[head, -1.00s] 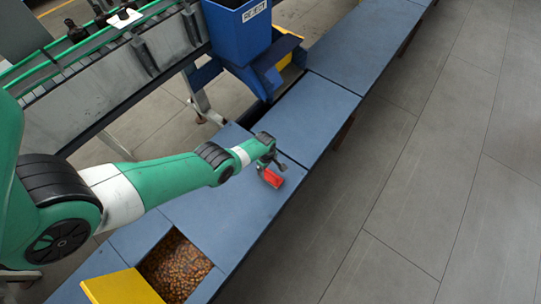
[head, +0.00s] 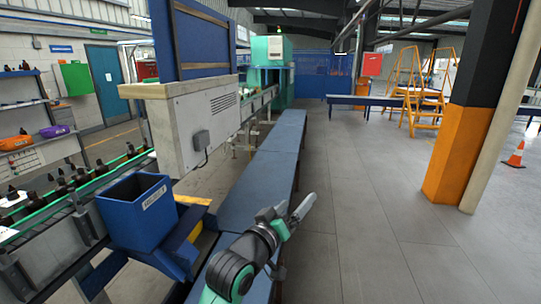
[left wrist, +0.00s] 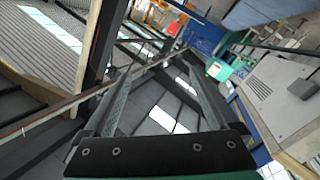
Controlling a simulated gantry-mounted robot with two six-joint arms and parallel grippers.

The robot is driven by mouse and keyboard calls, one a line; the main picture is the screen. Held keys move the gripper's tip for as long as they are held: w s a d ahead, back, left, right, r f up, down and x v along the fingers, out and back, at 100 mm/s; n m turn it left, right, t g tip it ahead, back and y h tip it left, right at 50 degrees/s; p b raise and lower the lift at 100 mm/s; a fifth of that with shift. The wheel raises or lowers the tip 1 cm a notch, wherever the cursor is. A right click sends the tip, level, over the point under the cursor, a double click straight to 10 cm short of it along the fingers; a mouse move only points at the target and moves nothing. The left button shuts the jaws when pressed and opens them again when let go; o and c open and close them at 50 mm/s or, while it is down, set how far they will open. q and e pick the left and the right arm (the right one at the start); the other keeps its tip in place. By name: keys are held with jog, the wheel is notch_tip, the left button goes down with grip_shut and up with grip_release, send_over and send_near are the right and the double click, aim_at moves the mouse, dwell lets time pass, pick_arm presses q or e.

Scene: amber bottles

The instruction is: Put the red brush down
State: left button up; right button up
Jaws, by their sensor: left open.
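My left gripper (head: 292,210) is raised beside the right edge of the long blue bench in the head view, its fingers apart with nothing between them. In the left wrist view its two fingers (left wrist: 160,78) are also spread and empty, pointing up toward the roof and the far hall. The red brush does not show in either current view. My right gripper is not in view.
The blue bench (head: 272,165) runs away from me, with clear grey floor (head: 365,220) to its right. A blue reject bin (head: 138,210) stands left, beside the bottle conveyor. An orange-and-black pillar (head: 458,150) stands to the right.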

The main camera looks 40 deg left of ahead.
pick_arm(q)
jog(key=s+d+r+m+t+h, duration=0.2)
jog(key=s+d+r+m+t, duration=0.2)
jog(key=s+r, duration=0.7)
jog(key=s+d+r+m+t+h, duration=0.2)
jog(key=s+d+r+m+t, duration=0.3)
jog(key=s+d+r, duration=0.3)
jog(key=s+r, duration=0.3)
jog(key=r, duration=0.4)
jog(key=shift+s+d+t+h, duration=0.15)
jog(key=shift+t+h, duration=0.15)
jog(key=shift+h, duration=0.1)
jog(key=shift+r, duration=0.1)
